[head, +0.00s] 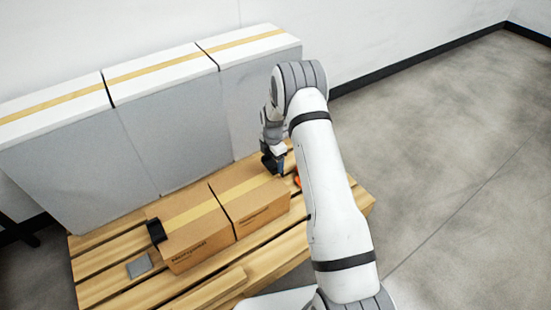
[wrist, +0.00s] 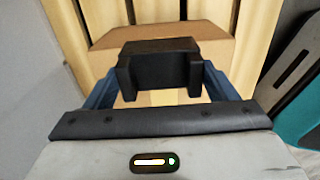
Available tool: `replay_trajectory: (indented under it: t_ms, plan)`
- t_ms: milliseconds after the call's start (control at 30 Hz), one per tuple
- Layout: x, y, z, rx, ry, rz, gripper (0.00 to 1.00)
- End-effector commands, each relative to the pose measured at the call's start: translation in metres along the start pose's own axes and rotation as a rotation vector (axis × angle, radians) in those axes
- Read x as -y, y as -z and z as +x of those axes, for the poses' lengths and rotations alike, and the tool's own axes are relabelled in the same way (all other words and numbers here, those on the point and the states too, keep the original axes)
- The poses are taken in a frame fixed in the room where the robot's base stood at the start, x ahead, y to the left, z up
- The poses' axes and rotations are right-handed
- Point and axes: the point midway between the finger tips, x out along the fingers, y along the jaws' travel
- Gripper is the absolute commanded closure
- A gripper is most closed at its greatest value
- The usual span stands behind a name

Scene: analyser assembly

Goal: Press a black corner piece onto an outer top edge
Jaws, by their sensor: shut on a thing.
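My gripper (head: 276,168) is at the right end of the brown boxes on the pallet. In the wrist view its blue fingers (wrist: 160,84) are shut on a black corner piece (wrist: 158,54). The piece lies in front of the top of a brown carton (wrist: 222,52); I cannot tell whether it touches it. The right carton (head: 249,193) and left carton (head: 193,224) stand side by side, each with a yellow tape strip. Another black corner piece (head: 157,231) sits on the left carton's outer top edge.
Tall white boxes (head: 165,140) stand behind the cartons. A small grey square (head: 139,266) lies on the wooden pallet (head: 100,287) at left. A small orange thing (head: 297,181) shows partly behind my arm. Open grey floor (head: 450,150) is on the right.

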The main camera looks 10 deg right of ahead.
Motion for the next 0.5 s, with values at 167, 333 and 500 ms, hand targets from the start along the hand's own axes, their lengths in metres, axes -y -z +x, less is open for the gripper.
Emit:
replay_trajectory:
  t_ms: [167,333,500]
  plan:
    - [0.0,0.0,0.001,0.0,0.0,0.0,0.43]
    - [0.0,0.0,0.005,0.0,0.0,-0.001,0.43]
    - [0.0,0.001,0.01,0.0,0.0,-0.001,0.43]
